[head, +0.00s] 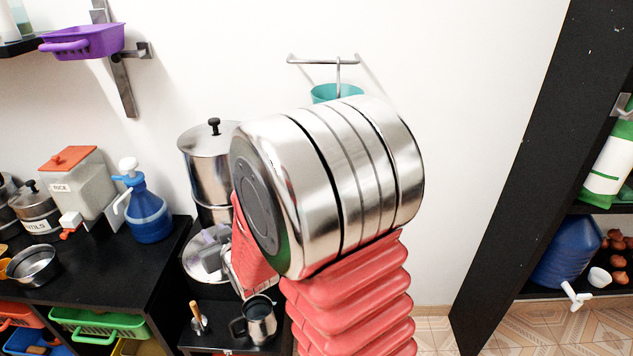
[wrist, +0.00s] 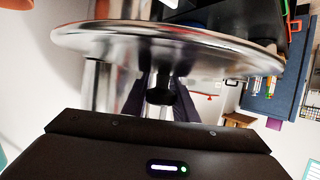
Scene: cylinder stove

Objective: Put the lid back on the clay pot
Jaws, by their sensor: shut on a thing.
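A shiny round metal lid (wrist: 225,52) fills the upper part of the wrist view, with its dark knob (wrist: 160,92) pointing toward my gripper. My gripper (wrist: 158,85) is shut on the lid's knob. In the head view, a silvery disc (head: 196,268), which looks like this lid, shows left of my arm, below a tall steel pot. My arm hides most of my gripper there. I cannot make out a clay pot in either view.
The tall steel pot (head: 203,165) has its own black-knobbed lid on. A steel mug (head: 258,322) stands on the dark lower surface, near the disc. A blue pump bottle (head: 148,215) and rice container (head: 78,185) stand on the left counter. A black shelf unit (head: 520,140) stands right.

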